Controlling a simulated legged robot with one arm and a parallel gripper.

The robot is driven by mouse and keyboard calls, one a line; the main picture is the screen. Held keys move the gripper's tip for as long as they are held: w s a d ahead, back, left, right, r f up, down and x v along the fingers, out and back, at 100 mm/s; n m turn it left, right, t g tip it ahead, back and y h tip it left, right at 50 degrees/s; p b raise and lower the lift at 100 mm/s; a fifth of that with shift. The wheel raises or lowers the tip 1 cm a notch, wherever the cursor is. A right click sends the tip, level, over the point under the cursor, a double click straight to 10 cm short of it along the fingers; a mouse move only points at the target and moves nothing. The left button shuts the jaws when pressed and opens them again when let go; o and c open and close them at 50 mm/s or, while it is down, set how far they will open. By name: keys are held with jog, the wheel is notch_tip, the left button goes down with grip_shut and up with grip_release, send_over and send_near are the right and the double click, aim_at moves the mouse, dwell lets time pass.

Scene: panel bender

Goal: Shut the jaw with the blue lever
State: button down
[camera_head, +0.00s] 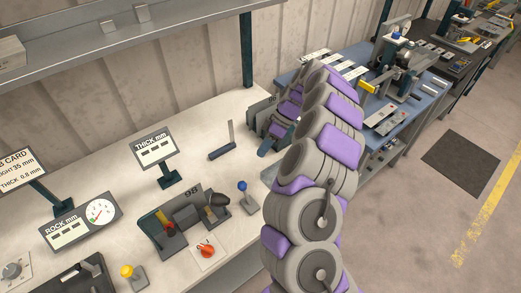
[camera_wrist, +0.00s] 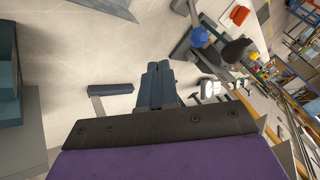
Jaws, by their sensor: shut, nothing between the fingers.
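The blue lever (camera_head: 242,186), a ball knob on a short stem and grey base, stands on the pale bench. It also shows in the wrist view (camera_wrist: 199,37), up and right of my fingers. Left of it is a dark grey fixture (camera_head: 172,222) with the jaw parts, a dark rounded nose and a red piece. I cannot tell how far the jaw is open. My gripper (camera_head: 268,147) is beyond the lever, apart from it, partly hidden by my arm. In the wrist view my blue-grey fingers (camera_wrist: 155,80) are together and empty.
A small square tool (camera_head: 222,149) lies left of my gripper. A red knob (camera_head: 206,250) and a yellow knob (camera_head: 127,271) are nearer the front. The thickness sign (camera_head: 154,149) and rock gauge (camera_head: 82,222) stand left. A blue bench (camera_head: 350,62) is behind my arm.

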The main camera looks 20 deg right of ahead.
aim_at(245, 193)
jog(key=x, duration=0.7)
jog(key=shift+b, duration=0.35)
jog(key=shift+s+a+r, duration=0.2)
jog(key=shift+s+a, duration=0.8)
jog(key=shift+a, duration=0.1)
jog(key=shift+s+a, duration=0.1)
jog(key=shift+s, duration=0.45)
jog(key=shift+a, duration=0.2)
jog(key=shift+s+r+b, duration=0.1)
jog(key=shift+b, duration=0.25)
jog(key=shift+s+d+r+t, duration=0.1)
jog(key=shift+s+d+t, duration=0.1)
jog(key=shift+d+t, duration=0.2)
